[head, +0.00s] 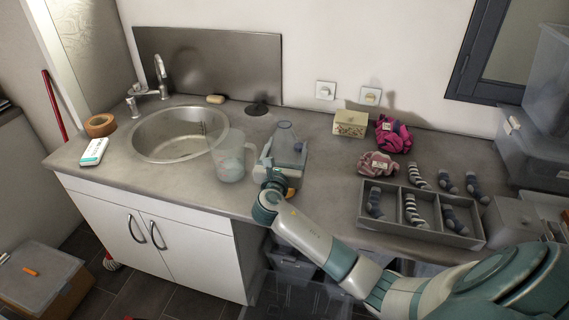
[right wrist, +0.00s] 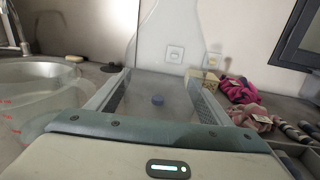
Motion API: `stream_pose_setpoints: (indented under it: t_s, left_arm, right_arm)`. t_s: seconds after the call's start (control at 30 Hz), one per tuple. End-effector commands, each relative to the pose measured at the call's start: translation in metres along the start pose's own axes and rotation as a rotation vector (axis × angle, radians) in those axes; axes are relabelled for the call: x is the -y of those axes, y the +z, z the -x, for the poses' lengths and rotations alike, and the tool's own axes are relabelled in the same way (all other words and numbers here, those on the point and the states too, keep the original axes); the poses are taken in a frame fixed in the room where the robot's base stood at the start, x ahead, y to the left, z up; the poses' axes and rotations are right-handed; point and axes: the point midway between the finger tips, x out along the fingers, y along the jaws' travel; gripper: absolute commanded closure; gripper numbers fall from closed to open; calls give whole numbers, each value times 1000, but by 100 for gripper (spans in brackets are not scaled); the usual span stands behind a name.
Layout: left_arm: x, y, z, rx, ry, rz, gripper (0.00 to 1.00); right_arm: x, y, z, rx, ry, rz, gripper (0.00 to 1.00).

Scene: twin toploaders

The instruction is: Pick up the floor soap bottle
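A clear, see-through bottle (head: 286,134) with a narrowing top stands upright on the counter, left of centre in the head view; I take it to be the floor soap bottle, though no label is readable. My right gripper (head: 281,168) is at counter height, low against its near side. In the right wrist view the two fingers of my right gripper (right wrist: 157,92) are wide apart, with a faint clear outline and a small dark blue disc between and beyond them. Contact between fingers and bottle cannot be made out. My left gripper is not in view.
A clear measuring jug (head: 229,160) stands close left of the bottle, beside the sink (head: 178,134). A grey divided tray (head: 421,235) with socks is to the right. A floral box (head: 350,124) and pink cloth (head: 393,135) lie behind. Counter between bottle and tray is bare.

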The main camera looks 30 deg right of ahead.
Motion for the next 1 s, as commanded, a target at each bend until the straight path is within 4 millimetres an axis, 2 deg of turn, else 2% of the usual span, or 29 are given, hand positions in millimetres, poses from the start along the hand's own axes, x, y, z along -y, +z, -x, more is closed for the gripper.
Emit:
stream_pose_setpoints:
  t_s: [0.03, 0.13, 0.17, 0.57, 0.73, 0.87, 1.0]
  left_arm:
    - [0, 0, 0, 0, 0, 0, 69]
    - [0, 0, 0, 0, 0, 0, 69]
    - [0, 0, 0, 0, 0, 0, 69]
    - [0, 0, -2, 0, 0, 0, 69]
    - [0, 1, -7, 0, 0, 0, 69]
    - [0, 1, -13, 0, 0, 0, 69]
    - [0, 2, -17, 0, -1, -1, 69]
  right_arm:
    - [0, 0, 0, 0, 0, 0, 40]
    - [0, 0, 0, 0, 0, 0, 64]
    - [0, 0, 0, 0, 0, 0, 67]
    - [0, 6, 0, 2, 0, -2, 67]
    - [0, 22, 0, 3, 1, -4, 67]
    - [0, 44, 0, 5, 1, -6, 67]
    - [26, 55, 7, 4, 0, -1, 67]
